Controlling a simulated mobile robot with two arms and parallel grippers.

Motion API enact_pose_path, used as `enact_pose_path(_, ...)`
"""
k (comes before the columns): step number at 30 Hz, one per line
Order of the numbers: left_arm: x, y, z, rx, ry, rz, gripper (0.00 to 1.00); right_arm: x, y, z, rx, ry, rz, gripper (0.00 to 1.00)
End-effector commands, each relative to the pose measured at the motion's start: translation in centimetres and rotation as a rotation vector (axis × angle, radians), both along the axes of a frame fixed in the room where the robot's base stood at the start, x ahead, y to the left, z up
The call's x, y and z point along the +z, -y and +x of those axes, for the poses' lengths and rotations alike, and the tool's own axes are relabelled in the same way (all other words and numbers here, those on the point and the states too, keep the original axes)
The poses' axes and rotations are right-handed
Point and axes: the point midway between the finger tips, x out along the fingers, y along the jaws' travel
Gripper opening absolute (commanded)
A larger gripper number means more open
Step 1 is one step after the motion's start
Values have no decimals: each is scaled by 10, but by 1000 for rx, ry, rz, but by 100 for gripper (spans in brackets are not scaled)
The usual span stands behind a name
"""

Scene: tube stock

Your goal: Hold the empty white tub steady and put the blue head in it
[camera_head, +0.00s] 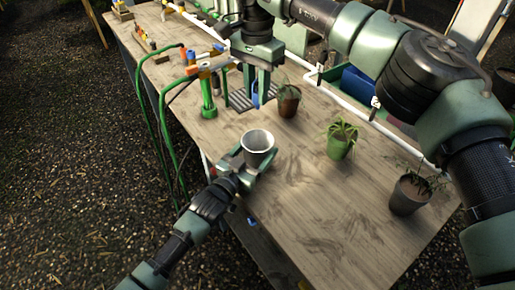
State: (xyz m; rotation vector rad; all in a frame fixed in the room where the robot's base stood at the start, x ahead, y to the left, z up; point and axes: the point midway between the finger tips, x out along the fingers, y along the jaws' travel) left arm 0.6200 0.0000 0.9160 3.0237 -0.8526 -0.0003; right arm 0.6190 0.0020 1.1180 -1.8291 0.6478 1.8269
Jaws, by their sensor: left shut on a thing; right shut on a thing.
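The white tub (258,141) stands upright near the table's left edge, and no contents show in it. My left gripper (250,172) is shut on the tub from the front, low on its near side. My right gripper (259,88) points down above the table, beyond the tub. It is shut on the blue head (256,98), which shows between its fingers. The fingers hide part of the head. The head is apart from the tub, farther back over or near a grey slatted rack (239,101).
A brown pot (288,106), a green pot (338,148) and a dark grey pot (407,197) hold plants right of the tub. A green hose nozzle (207,100) stands at left. A white pipe (345,103) runs along the far side. The near tabletop is clear.

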Motion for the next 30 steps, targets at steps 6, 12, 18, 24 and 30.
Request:
enact_pose_path(6, 0, 0, 0, 0, 0, 0, 34, -14, 1, 0, -1, -2, -1, 0)
enact_pose_path(12, 0, 0, 0, 0, 0, 0, 34, -28, 0, 0, 0, -1, -1, 0)
enact_pose_path(18, 0, 0, 0, 0, 0, 0, 34, -42, 1, 0, 0, -2, -1, 0)
enact_pose_path(24, 0, 0, 0, 0, -1, 1, 34, -56, 0, 0, 0, -2, -1, 0)
enact_pose_path(30, 0, 0, 0, 0, -1, 1, 34, -70, 0, 0, 0, -1, -1, 0)
